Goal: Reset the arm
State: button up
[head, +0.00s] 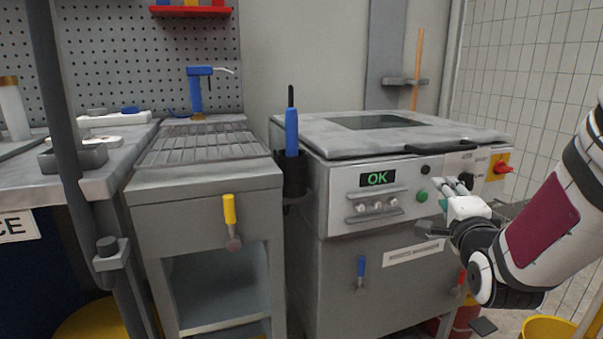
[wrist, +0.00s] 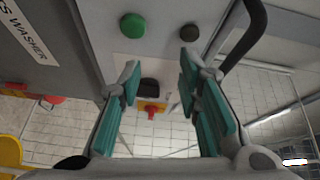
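My gripper (head: 456,187) is in front of the right part of the grey machine's control panel (head: 342,203) in the head view. In the wrist view its two teal-padded fingers (wrist: 160,72) are apart with nothing between them. Beyond them show a green button (wrist: 132,25), a black button (wrist: 189,32), a black knob (wrist: 149,88) and a red-and-yellow switch (wrist: 151,108). I cannot tell whether a fingertip touches the panel. My arm comes in from the right of the head view.
The machine's display (head: 377,178) reads OK; its lid (head: 390,133) is down. A blue-handled tool (head: 291,130) stands in a holder by its left side. A grated sink bench (head: 200,146) stands further left. A yellow bucket (head: 548,328) is at the lower right.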

jog(key=s+a+f+n+g+y, duration=0.1)
jog(key=s+a+f+n+g, duration=0.3)
jog(key=s, duration=0.3)
jog(key=s+a+f+n+g+y, duration=0.1)
jog(key=s+a+n+g+y, duration=0.1)
jog(key=s+n+g, duration=0.4)
jog(key=s+a+n+g+p, duration=0.15)
jog(key=s+n+g, duration=0.25)
jog(key=s, duration=1)
jog(key=s+a+n+g+b, duration=0.1)
jog(key=s+a+n+g, duration=0.25)
jog(key=s, duration=0.95)
notch_tip(320, 180, up, 39)
jog(key=d+t+p, duration=0.1)
jog(key=t+p, duration=0.3)
jog(key=p, duration=3.4)
jog(key=shift+w+n, duration=0.15)
jog(key=shift+n, duration=0.3)
jog(key=shift+o, duration=0.6)
jog(key=shift+r, duration=0.1)
